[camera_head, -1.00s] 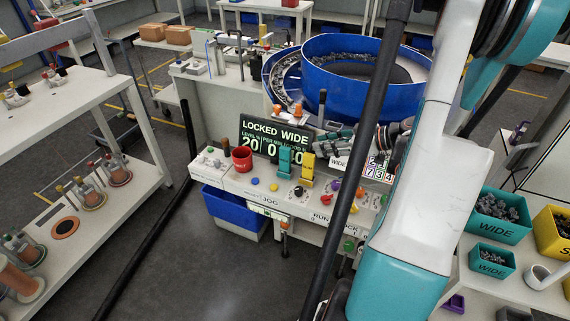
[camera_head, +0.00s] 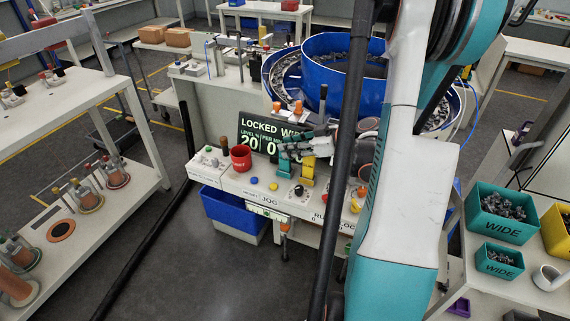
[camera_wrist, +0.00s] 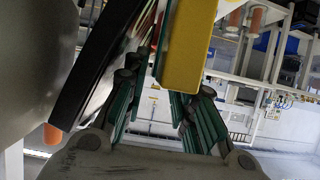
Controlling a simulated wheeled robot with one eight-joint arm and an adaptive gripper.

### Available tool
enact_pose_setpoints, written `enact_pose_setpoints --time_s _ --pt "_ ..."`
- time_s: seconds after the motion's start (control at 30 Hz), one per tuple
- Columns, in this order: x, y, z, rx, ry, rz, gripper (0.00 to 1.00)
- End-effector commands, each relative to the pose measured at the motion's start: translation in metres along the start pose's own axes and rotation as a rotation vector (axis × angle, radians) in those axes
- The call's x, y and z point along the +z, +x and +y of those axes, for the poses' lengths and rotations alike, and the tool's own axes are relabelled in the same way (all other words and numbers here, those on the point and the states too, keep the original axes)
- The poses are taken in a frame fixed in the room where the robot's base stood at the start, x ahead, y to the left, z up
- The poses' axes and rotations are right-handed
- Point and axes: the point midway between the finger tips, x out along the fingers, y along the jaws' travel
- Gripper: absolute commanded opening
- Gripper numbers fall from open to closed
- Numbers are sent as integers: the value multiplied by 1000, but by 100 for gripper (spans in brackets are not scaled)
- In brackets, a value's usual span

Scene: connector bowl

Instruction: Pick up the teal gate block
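The teal gate block (camera_head: 284,166) stands upright on the white console's top in the head view, in front of the dark display. My gripper (camera_head: 290,147) reaches in from the right, and its fingers cover the block's upper part. In the wrist view my gripper's fingers (camera_wrist: 160,88) stand apart with a gap between them. The yellow gate block (camera_head: 307,172) stands just right of the teal one, below my gripper. It looms close in the wrist view (camera_wrist: 190,45). I cannot make out the teal block for certain there, nor whether the fingers touch it.
The display (camera_head: 255,137) stands close behind the blocks. A red cup (camera_head: 241,158) is to the left on the console (camera_head: 232,180), with coloured buttons along the front. A large blue bowl feeder (camera_head: 345,85) rises behind. Teal bins (camera_head: 499,212) stand on the right bench.

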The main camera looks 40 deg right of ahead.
Motion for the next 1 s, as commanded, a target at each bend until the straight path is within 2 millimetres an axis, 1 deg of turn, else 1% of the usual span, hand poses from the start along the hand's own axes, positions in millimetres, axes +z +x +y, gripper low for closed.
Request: enact_pose_setpoints --time_s 0.17,0.27,0.3,0.73,0.87,1.0 --pt "0 0 0 0 0 0 25" --pt "0 0 0 0 0 0 5" --pt "0 0 0 0 0 0 0" --pt "-3 -2 0 0 1 0 0" --pt "-12 -6 0 0 1 0 0" --pt "-30 -15 0 0 1 0 0"
